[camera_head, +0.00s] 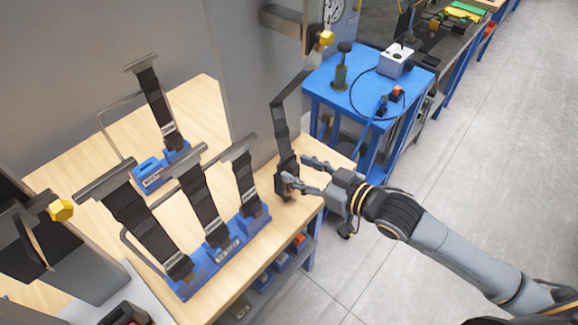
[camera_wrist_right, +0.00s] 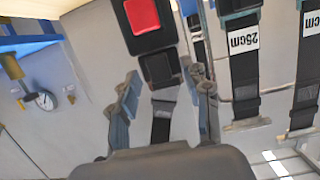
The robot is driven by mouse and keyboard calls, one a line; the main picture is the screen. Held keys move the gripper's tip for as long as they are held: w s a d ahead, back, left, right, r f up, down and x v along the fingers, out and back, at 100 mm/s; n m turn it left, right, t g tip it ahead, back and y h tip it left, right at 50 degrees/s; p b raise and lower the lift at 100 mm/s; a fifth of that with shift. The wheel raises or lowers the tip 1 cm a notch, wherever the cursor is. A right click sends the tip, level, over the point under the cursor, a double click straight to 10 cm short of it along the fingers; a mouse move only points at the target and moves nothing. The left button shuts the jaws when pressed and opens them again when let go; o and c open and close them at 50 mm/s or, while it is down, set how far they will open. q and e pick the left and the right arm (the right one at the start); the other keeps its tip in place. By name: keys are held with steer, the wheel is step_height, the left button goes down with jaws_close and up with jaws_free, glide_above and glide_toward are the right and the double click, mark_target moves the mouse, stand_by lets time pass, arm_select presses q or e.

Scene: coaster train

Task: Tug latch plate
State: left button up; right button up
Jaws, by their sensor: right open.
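A black buckle with a red button (camera_wrist_right: 142,14) stands at the right end of the wooden bench; in the head view the buckle (camera_head: 281,187) is partly behind my fingers. The black latch plate (camera_wrist_right: 158,68) meets the buckle's end in the right wrist view; whether it is fully seated is hard to tell. A dark strap (camera_head: 281,122) runs up from it to a wall bracket. My right gripper (camera_head: 297,169) is open, its fingers (camera_wrist_right: 164,76) on either side of the latch plate and strap, with gaps visible. My left gripper is not in view.
Several straps on blue bases (camera_head: 220,250) stand along the bench (camera_head: 312,205) to the left, one labelled 25cm (camera_wrist_right: 243,39). A blue table (camera_head: 365,95) with a white box (camera_head: 396,61) is behind. Grey floor (camera_head: 480,150) is open at right.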

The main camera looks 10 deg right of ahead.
steer(key=v, duration=1.2)
steer(key=w+d+f+m+h, duration=0.2)
steer(key=d+f+h, duration=0.1)
steer(key=d+f, duration=0.55)
steer(key=w+d+f+m+h, duration=0.25)
steer(key=d+f, duration=0.35)
steer(key=f, duration=0.5)
steer(key=s+d+f+m+g+h, duration=0.1)
steer(key=s+d+f+h, duration=0.15)
steer(key=f, duration=0.65)
steer(key=s+d+f+g+h, duration=0.15)
steer(key=s+f, duration=0.25)
steer(key=f, duration=0.4)
steer(key=s+f+g, duration=0.3)
steer(key=s+f, duration=0.5)
steer(key=f, duration=0.2)
steer(key=s+a+f+g, duration=0.1)
steer(key=s+a+f, duration=0.3)
steer(key=s, duration=0.3)
steer(key=s+a+f+g, duration=0.2)
steer(key=s+a+f, duration=0.3)
steer(key=s, duration=0.2)
steer(key=s+a+f+g+b, duration=0.1)
steer(key=s+a+f+g, duration=0.1)
steer(key=s+a+f, duration=0.2)
steer(key=s, duration=0.2)
steer(key=shift+s+a+f, duration=0.2)
steer(key=shift+s+f, duration=0.2)
